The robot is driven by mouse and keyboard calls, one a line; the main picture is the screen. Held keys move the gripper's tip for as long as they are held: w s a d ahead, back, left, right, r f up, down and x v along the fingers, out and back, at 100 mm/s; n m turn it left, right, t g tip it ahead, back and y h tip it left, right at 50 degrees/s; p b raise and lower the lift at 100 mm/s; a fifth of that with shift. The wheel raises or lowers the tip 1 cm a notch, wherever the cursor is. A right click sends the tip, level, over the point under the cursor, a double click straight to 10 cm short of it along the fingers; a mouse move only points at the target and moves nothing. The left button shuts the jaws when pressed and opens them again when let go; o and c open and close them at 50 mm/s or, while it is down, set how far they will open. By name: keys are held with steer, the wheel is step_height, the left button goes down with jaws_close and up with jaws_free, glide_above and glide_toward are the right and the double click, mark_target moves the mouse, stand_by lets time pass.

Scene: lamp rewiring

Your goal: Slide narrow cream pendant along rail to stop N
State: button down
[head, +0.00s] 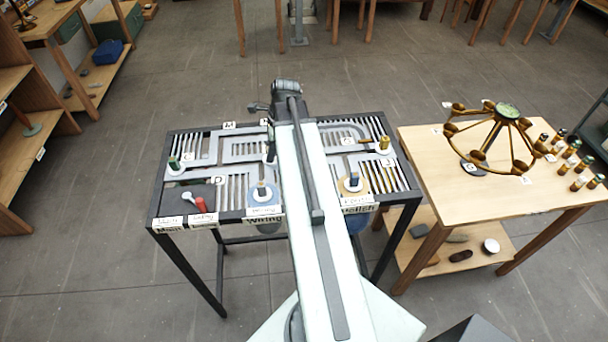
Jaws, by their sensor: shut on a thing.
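A dark metal frame table (160,190) carries a grey slotted rail plate (236,152). Upright pegs on pale round bases stand in its slots. A green peg (173,163) is at the left, and a dark green one (270,152) is half covered by my arm. A gold peg (384,143) is at the right. My gripper (287,90) is over the frame's far edge. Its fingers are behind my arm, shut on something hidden. I cannot pick out the narrow cream pendant or the stop N label.
A wooden table (440,160) at the right holds a brown multi-arm lamp (508,112) and several small bulb pieces. Wooden shelves (30,100) stand at the left. A red peg (200,205) stands at the front left. Open floor lies behind and left of the frame.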

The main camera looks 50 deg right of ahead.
steer(key=w+a, duration=0.2)
steer(key=a, duration=0.1)
steer(key=w+a, duration=0.5)
steer(key=shift+w+a, duration=0.1)
steer(key=shift+a, duration=0.25)
steer(key=shift+w+a, duration=1)
steer(key=shift+a, duration=0.25)
steer(key=shift+w+a, duration=0.95)
steer(key=shift+a, duration=0.3)
steer(key=w+d, duration=0.6)
steer(key=w, duration=0.1)
steer(key=w+d, duration=0.3)
steer(key=shift+w+d, duration=0.1)
steer(key=shift+w, duration=0.3)
